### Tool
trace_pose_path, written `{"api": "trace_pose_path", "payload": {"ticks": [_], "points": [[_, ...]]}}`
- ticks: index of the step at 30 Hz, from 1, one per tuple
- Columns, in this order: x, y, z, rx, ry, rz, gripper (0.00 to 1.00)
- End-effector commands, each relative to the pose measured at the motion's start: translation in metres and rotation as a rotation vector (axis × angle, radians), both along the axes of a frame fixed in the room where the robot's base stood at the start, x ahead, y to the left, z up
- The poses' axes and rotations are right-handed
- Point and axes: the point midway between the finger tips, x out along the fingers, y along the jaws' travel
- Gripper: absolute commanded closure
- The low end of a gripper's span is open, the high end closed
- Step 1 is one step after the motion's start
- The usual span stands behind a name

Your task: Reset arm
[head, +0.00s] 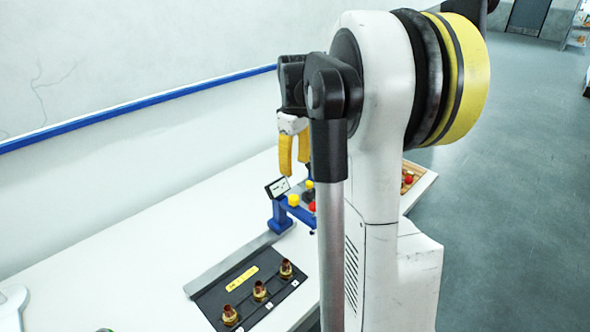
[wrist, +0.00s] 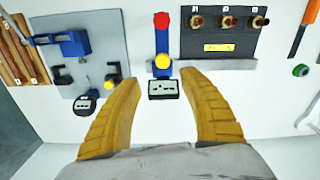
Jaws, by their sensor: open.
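My gripper (head: 294,160) hangs with its yellow fingers pointing down above the white table in the head view. My arm covers much of the middle of that view. In the wrist view my gripper (wrist: 161,80) has its two ribbed yellow fingers spread apart with nothing between them. A small labelled display box (wrist: 164,89) lies below the gap between the fingers in the picture; it also shows in the head view (head: 277,188), below the fingertips. The gripper is apart from the table and everything on it.
A black panel (head: 240,303) holds three brass fittings. A blue stand (head: 281,214) with yellow and red parts is beside it. A wall is behind the table.

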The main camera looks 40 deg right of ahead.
Motion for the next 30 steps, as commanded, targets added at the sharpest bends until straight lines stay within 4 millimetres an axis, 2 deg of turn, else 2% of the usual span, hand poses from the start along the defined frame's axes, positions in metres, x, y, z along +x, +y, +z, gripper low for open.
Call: {"api": "trace_pose_path", "payload": {"ticks": [13, 17, 20, 23, 27, 30], "points": [[0.000, 0.001, -0.001, 0.000, -0.001, 0.000, 0.50], [0.000, 0.020, -0.001, -0.013, -0.021, -0.001, 0.50], [-0.004, 0.058, -0.003, -0.039, -0.072, -0.012, 0.50], [-0.014, 0.111, -0.009, -0.066, -0.151, -0.029, 0.50], [-0.040, 0.182, -0.027, -0.079, -0.283, -0.060, 0.50], [-0.063, 0.227, -0.048, -0.067, -0.378, -0.083, 0.50]]}}
